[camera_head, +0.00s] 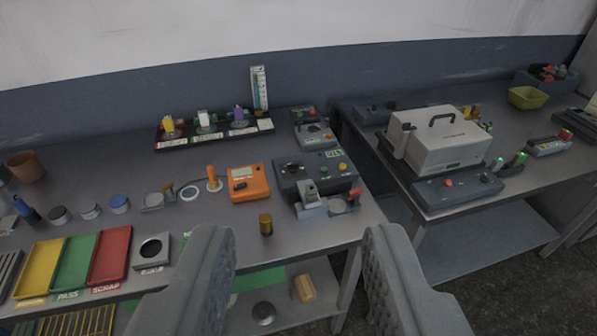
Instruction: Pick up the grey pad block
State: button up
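My gripper (296,235) is open, with its two grey fingers wide apart at the bottom of the view and nothing between them. Between and beyond the fingertips lies the front edge of the left workbench (215,155). No object is clearly marked as the grey pad block. A grey square block with a dark round opening (167,243) lies near the bench's front edge, left of my left finger. A small grey block-like item (152,202) sits farther back. I cannot tell whether either is the pad block. My fingers hide part of the bench front and lower shelf.
Yellow (40,268), green (74,261) and red (110,254) trays lie at front left. The right bench holds a large grey case (440,146). A gap separates the benches.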

aim_at(311, 194)
jog(key=i, duration=1.1)
jog(key=z, duration=0.1)
